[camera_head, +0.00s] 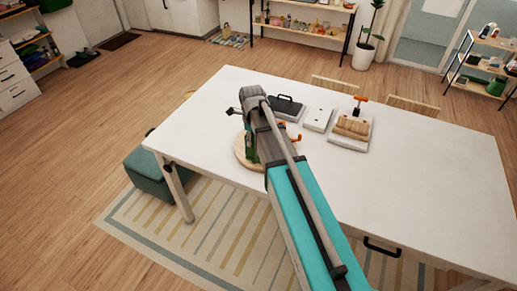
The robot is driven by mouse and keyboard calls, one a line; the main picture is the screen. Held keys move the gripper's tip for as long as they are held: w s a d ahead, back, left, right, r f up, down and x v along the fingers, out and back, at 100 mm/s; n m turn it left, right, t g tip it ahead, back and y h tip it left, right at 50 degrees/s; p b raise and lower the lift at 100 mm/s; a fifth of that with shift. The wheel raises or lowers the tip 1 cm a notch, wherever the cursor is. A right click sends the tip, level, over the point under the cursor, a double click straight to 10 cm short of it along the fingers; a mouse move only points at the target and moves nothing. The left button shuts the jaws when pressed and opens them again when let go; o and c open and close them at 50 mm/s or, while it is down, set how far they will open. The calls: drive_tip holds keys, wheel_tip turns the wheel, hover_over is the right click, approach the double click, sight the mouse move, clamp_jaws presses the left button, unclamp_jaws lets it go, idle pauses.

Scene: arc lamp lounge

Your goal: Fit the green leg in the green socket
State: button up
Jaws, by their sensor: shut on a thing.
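A round wooden disc (241,160) lies on the white table, partly covered by my arm. A green upright piece (250,150), which looks like the green leg, stands over the disc. My gripper (249,130) is above the disc at the top of this green piece and is shut on it. My wrist and arm hide most of the gripper. I cannot make out the green socket, nor whether the leg's lower end is in it or only above it.
The white table (430,165) bears a dark case (288,108), a pale block (318,119) and a tray (346,144) of wooden rolls with an orange-handled tool (359,103). Orange bits show beside my arm. The table's right side is clear. A green stool (147,178) stands at left.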

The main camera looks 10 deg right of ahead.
drive_tip(key=w+d+f+b, duration=0.5)
drive_tip(key=w+f+b, duration=0.3)
drive_tip(key=w, duration=0.4)
drive_tip(key=shift+f+b, duration=0.4)
drive_tip(key=shift+f, duration=0.05)
drive_tip(key=shift+f, duration=0.1)
drive_tip(key=shift+w+d+f+b, duration=0.1)
drive_tip(key=shift+w+f+b, duration=0.1)
drive_tip(key=shift+f+b, duration=0.8)
drive_tip(key=shift+w+f+b, duration=0.15)
drive_tip(key=shift+f+b, duration=0.8)
drive_tip(key=shift+b, duration=0.05)
drive_tip(key=shift+f, duration=0.1)
drive_tip(key=o, duration=1.3)
